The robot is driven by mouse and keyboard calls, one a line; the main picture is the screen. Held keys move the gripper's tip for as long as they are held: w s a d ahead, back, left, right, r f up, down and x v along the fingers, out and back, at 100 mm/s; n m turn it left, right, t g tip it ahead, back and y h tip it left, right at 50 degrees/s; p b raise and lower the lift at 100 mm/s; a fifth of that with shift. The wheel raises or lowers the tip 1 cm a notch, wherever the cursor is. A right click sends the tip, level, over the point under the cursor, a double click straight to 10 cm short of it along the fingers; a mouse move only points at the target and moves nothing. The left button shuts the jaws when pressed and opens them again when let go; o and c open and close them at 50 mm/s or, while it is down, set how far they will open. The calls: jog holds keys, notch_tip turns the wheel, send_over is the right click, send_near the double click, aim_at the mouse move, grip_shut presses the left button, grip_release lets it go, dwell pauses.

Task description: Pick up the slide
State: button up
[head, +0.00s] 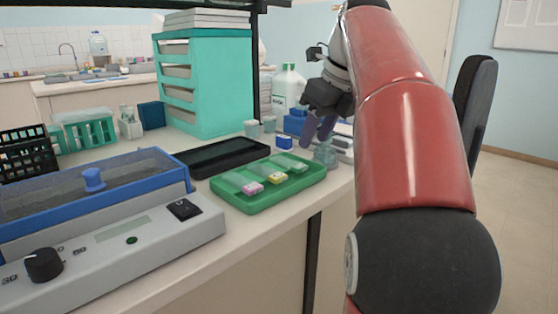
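A green tray (232,197) sits near the front edge of the bench. Three glass slides lie in it: one with a pink end (252,188), one with a yellow end (276,178) and one with a pale green end (299,168). My gripper (314,139) is behind and to the right of the tray, above the bench, with its fingers pointing down. A gap shows between the two fingers and I see nothing held there. The small view does not show exactly how high the fingertips are.
A black tray (222,157) lies behind the green one. A grey device with a blue-framed lid (95,180) fills the left. A teal drawer cabinet (228,85), a white bottle (290,87) and small cups (252,128) stand behind. A greenish glass vessel (325,155) stands below my gripper.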

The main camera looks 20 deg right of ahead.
aim_at(301, 167)
jog(key=b+x, duration=0.1)
jog(key=x, duration=0.5)
jog(key=shift+a+f+b, duration=0.2)
jog(key=shift+a+b, duration=0.05)
jog(key=shift+b, duration=0.15)
jog(key=c, duration=0.8)
